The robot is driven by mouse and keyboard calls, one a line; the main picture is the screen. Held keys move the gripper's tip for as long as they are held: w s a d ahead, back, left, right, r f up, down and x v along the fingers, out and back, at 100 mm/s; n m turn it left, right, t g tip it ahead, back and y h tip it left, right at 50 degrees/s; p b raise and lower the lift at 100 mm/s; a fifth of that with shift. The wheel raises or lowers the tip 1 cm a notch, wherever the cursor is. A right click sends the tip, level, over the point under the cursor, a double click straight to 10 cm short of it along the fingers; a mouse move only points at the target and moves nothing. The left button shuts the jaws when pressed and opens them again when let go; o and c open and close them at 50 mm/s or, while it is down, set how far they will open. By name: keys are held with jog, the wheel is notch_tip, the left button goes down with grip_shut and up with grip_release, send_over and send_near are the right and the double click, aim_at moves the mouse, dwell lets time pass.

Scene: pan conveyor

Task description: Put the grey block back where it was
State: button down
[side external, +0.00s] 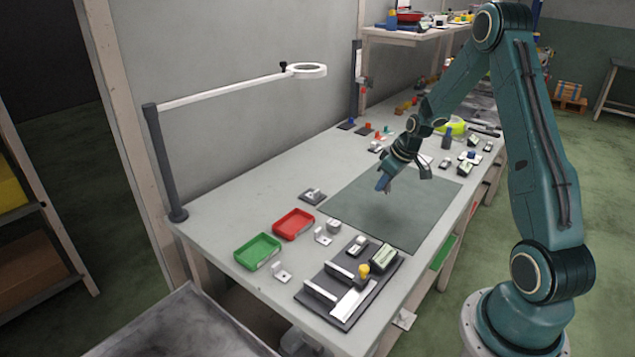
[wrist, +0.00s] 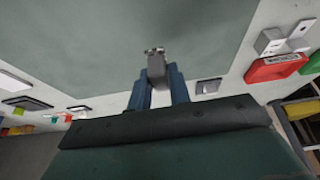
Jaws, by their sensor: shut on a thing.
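My gripper (side external: 383,183) is above the grey-green mat (side external: 365,203) in the side external view, pointing down. In the wrist view my gripper (wrist: 157,80) has its two blue fingers closed on the grey block (wrist: 156,66). The block sticks out past the fingertips, with a small metallic-looking detail at its far end. In the side external view I cannot make out the block clearly at the fingers. The mat (wrist: 120,35) lies bare beyond the block in the wrist view.
A red tray (side external: 293,223) and a green tray (side external: 257,251) stand left of the mat. A dark fixture plate (side external: 346,312) with blocks and a yellow knob lies in front. A small dark plate with a part (side external: 312,196) sits behind the trays. A lamp arm (side external: 230,88) overhangs the bench.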

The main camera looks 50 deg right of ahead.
aim_at(385, 190)
jog(key=shift+f, duration=0.2)
jog(key=shift+f, duration=2)
jog(key=shift+f, duration=0.2)
jog(key=c, duration=1.3)
grip_release()
jog(key=shift+r, duration=0.1)
jog(key=v, duration=1.2)
jog(key=shift+r, duration=0.1)
